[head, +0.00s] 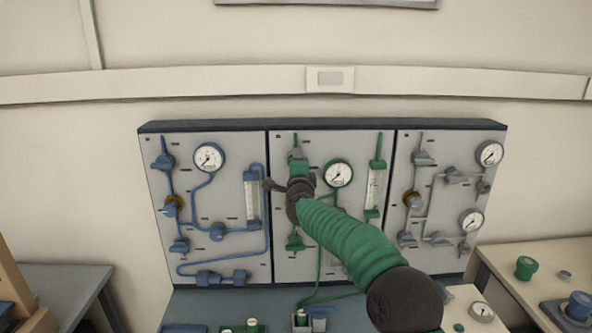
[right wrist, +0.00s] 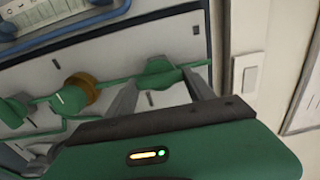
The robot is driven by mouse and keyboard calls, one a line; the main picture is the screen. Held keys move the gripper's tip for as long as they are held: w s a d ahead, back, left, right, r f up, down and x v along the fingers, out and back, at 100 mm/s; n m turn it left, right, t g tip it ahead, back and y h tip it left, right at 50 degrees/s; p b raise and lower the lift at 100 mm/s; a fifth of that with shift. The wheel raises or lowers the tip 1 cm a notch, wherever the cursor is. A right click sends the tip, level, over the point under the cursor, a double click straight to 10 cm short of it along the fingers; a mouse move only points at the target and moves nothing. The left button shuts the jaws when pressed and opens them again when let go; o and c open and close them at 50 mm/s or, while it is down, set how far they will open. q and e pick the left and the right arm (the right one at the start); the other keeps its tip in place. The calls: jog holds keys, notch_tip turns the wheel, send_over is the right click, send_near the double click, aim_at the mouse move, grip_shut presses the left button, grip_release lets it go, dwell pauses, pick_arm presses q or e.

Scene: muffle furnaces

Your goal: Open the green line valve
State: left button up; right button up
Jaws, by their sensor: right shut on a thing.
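The green line valve (head: 298,158) sits at the top left of the middle panel (head: 350,262). In the right wrist view its green body (right wrist: 158,69) is on a green pipe near the panel edge. My right gripper (right wrist: 161,80) has its two grey fingers on either side of this valve and is shut on it. In the head view my green right arm comes in from the lower right and hides the fingertips and the middle of the green line. A lower green valve (head: 295,243) shows below the arm. My left gripper is not in view.
The middle panel also has a gauge (head: 338,173) and a flow tube (head: 375,188) close to my arm. A blue-line panel (head: 230,255) is on the left, a grey-line panel (head: 455,190) on the right. A brass ring (right wrist: 82,90) shows beside the held valve.

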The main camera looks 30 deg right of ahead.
jog(key=shift+f, duration=0.25)
jog(key=o, duration=1.4)
jog(key=shift+d, duration=0.2)
jog(key=shift+r, duration=0.1)
jog(key=b+v, duration=0.5)
jog(key=v, duration=1.1)
jog(key=shift+s+a, duration=0.25)
jog(key=shift+s, duration=0.1)
